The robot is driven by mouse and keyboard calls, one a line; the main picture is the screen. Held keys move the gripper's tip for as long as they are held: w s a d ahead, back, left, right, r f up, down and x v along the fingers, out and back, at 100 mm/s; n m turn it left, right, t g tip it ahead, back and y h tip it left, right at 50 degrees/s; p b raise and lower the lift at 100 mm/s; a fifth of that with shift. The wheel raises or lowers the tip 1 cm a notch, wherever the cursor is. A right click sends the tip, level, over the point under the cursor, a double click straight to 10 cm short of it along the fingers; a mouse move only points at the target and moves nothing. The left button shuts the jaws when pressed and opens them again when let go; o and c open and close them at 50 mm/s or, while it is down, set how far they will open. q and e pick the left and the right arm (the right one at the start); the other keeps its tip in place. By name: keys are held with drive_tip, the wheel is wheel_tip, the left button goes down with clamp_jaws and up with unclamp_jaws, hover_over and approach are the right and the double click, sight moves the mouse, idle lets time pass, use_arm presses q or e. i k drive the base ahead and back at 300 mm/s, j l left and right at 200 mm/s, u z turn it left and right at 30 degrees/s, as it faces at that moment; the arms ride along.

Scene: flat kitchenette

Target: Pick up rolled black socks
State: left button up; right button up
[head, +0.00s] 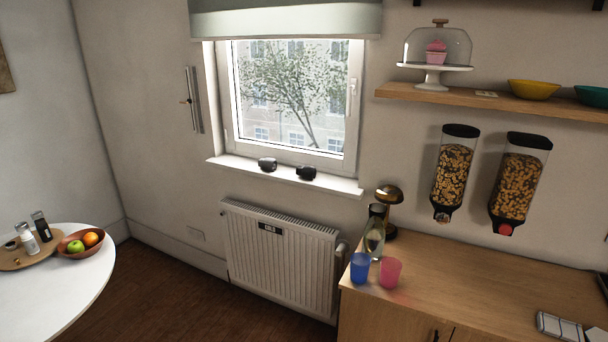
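Two small dark rolled-looking things lie on the white windowsill (235,167). The right one (306,173) is plain black and looks like rolled socks. The left one (267,164) is dark with a greyer end. They are too small for me to tell for certain which is the rolled black socks. They lie apart, with a short gap between them. Neither of my grippers is in the head view.
A white radiator (280,255) is below the sill. On the right, a wooden counter (460,275) holds a blue cup (360,267), a pink cup (390,272), a glass bottle (374,236) and a brass lamp (388,194). A round white table (75,290) stands left. Floor between is clear.

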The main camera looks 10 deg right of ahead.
sight(307, 172)
drive_tip(key=i+j, duration=0.1)
drive_tip(key=i, duration=0.3)
drive_tip(key=i+j, duration=0.15)
drive_tip(key=i, duration=0.25)
drive_tip(key=i+j+z, duration=0.1)
drive_tip(key=i, duration=0.3)
